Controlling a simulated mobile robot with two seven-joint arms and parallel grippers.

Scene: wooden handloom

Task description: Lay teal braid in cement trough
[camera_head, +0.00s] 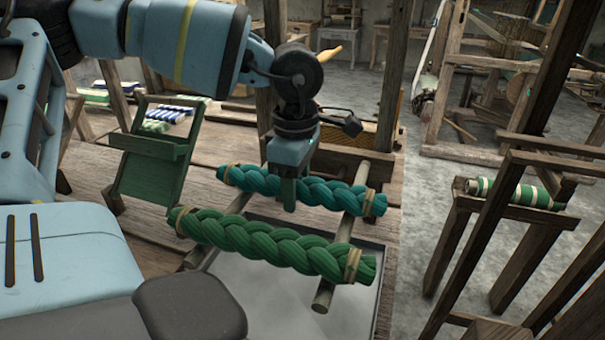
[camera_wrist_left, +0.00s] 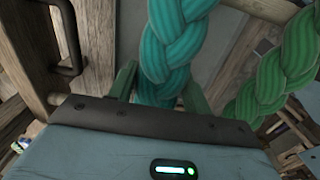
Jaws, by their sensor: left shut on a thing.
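The teal braid (camera_head: 325,192), tied with tan cord at both ends, lies level over two wooden rods. My left gripper (camera_head: 287,192) points down and is shut on the middle of it. I cannot tell whether the braid touches the rods. In the left wrist view the teal braid (camera_wrist_left: 172,40) runs between the two green fingers (camera_wrist_left: 160,92). A grey trough (camera_head: 270,295) lies below and in front, partly hidden by a green braid and my body. My right gripper is out of view.
The green braid (camera_head: 270,245) lies across the rods (camera_head: 347,215), close in front of the teal one. A green wooden holder (camera_head: 150,165) stands to the left. A wooden stand (camera_head: 515,210) on the right carries a green wrapped roll (camera_head: 518,192).

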